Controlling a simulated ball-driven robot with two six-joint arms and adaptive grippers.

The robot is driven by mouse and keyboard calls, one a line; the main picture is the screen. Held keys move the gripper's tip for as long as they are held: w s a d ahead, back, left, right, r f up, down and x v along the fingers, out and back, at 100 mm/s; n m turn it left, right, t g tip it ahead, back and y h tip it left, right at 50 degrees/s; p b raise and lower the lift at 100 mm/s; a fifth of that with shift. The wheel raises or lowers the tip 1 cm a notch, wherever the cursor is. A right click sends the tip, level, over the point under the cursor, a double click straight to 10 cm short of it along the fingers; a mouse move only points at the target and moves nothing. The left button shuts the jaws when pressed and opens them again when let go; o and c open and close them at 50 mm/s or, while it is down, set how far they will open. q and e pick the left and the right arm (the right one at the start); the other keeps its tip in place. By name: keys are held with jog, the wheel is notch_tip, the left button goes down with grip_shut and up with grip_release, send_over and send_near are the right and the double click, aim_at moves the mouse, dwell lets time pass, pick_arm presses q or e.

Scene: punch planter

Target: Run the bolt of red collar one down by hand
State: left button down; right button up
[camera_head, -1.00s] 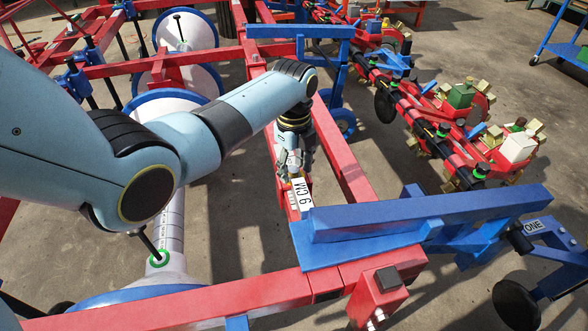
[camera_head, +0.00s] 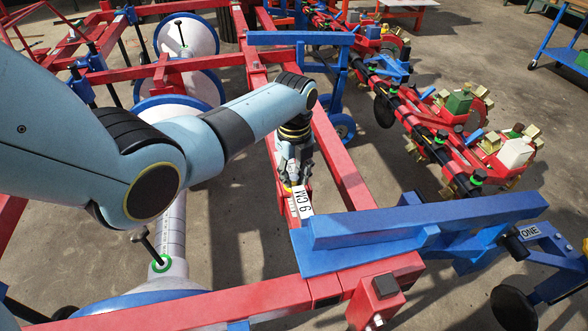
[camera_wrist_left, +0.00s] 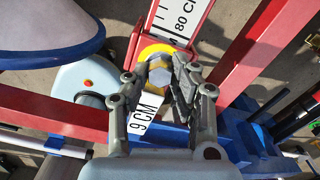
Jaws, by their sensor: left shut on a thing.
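The red collar (camera_wrist_left: 136,42) shows in the left wrist view, with a yellow ring and a grey hex bolt head (camera_wrist_left: 160,73) facing the camera. My left gripper (camera_wrist_left: 158,84) has its fingers closed around this bolt, one on each side; they hide part of it. That label also shows in the wrist view (camera_wrist_left: 145,118), between the fingers. My right gripper is in neither view.
A white scale (camera_wrist_left: 183,18) reading "80 CM" runs up from the collar. A blue beam (camera_head: 420,220) lies close in front of the gripper. A red beam (camera_head: 345,165) runs beside it. The row of red planter units (camera_head: 460,130) stands to the right, with bare floor between.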

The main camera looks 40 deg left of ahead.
pick_arm(q)
jog(key=shift+m, duration=1)
jog(key=c, duration=1.1)
grip_release()
notch_tip(320, 180, up, 12)
jog(key=shift+r, duration=0.1)
notch_tip(320, 180, up, 7)
send_over(294, 177)
jog(key=shift+r, duration=0.15)
